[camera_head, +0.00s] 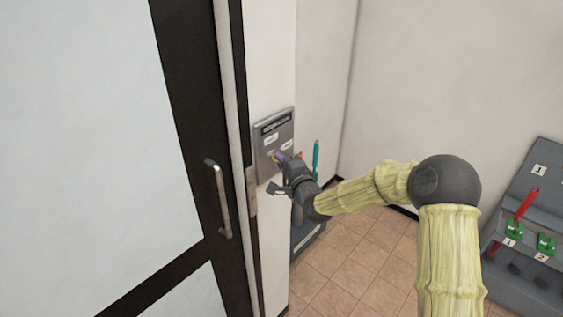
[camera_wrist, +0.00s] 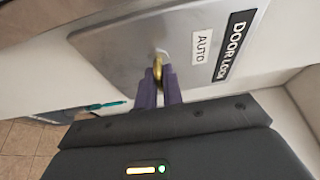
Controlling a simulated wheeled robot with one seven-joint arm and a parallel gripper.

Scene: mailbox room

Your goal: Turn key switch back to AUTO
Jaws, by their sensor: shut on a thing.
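The key switch plate (camera_head: 274,140) is a grey metal panel on the narrow wall beside the door. In the wrist view the plate (camera_wrist: 115,45) carries an AUTO label (camera_wrist: 201,47) and a dark DOOR LOCK label (camera_wrist: 235,40). A brass key (camera_wrist: 158,68) stands at the plate's keyhole. My gripper (camera_head: 279,158) is at the plate, and its purple fingers (camera_wrist: 158,88) are shut on the key. The fingers hide part of the key, so I cannot tell its exact angle.
A dark-framed door with a metal handle (camera_head: 221,198) is at left. A teal stick-like object (camera_head: 316,158) stands just right of my gripper. A grey rack (camera_head: 520,230) with a red-handled item and green tags is at far right. Tiled floor between is clear.

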